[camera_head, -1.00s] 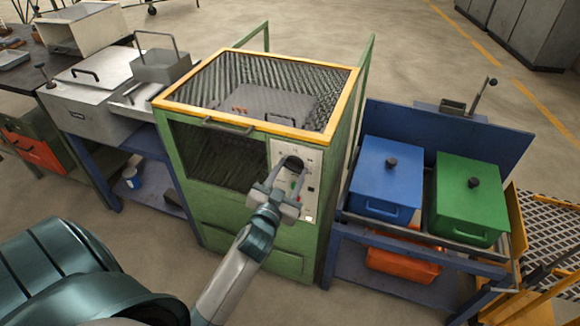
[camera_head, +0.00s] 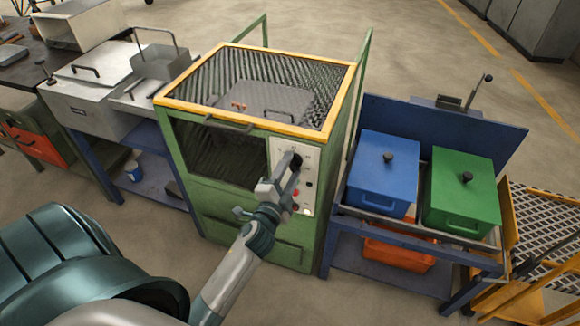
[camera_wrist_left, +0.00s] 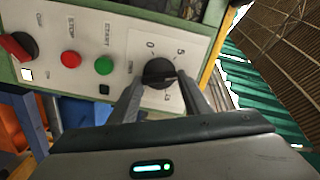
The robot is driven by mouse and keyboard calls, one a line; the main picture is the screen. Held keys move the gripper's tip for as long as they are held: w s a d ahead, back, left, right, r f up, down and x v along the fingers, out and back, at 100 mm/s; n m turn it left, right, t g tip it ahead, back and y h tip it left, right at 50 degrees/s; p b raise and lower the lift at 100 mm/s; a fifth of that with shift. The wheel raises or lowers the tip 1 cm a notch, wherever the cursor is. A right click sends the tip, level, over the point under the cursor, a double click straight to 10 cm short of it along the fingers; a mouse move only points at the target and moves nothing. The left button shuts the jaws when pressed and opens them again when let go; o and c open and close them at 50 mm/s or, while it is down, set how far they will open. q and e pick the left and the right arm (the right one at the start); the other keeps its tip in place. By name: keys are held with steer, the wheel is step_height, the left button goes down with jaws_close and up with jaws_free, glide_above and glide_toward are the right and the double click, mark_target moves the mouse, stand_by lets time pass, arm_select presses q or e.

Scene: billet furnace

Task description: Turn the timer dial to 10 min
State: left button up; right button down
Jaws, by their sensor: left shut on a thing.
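The timer dial is a round black knob (camera_wrist_left: 157,72) on the pale control panel (camera_wrist_left: 115,28) in the left wrist view, with "0" and "5" printed beside it. Other scale marks are partly hidden by the fingers, and I cannot read the dial's exact setting. In the head view the dial (camera_head: 296,160) shows dark at the upper part of the panel (camera_head: 309,180) on the green furnace (camera_head: 232,200). My left gripper (camera_head: 287,170) is at the dial, its two fingers (camera_wrist_left: 160,79) on either side of it, shut on it. My right gripper is out of view.
Green (camera_wrist_left: 104,65) and red (camera_wrist_left: 71,59) buttons and a red-and-black switch (camera_wrist_left: 18,47) share the panel. Blue (camera_head: 382,175) and green (camera_head: 463,190) lidded boxes stand right of the furnace. A steel-topped bench (camera_head: 95,90) stands left.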

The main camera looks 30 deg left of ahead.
arm_select(q)
steer(key=shift+m+p, duration=0.3)
steer(key=shift+m, duration=1.8)
steer(key=shift+f, duration=0.1)
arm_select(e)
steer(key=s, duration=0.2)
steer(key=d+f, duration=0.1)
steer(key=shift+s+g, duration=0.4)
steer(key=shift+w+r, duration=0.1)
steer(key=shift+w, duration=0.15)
arm_select(q)
steer(key=o, duration=1.1)
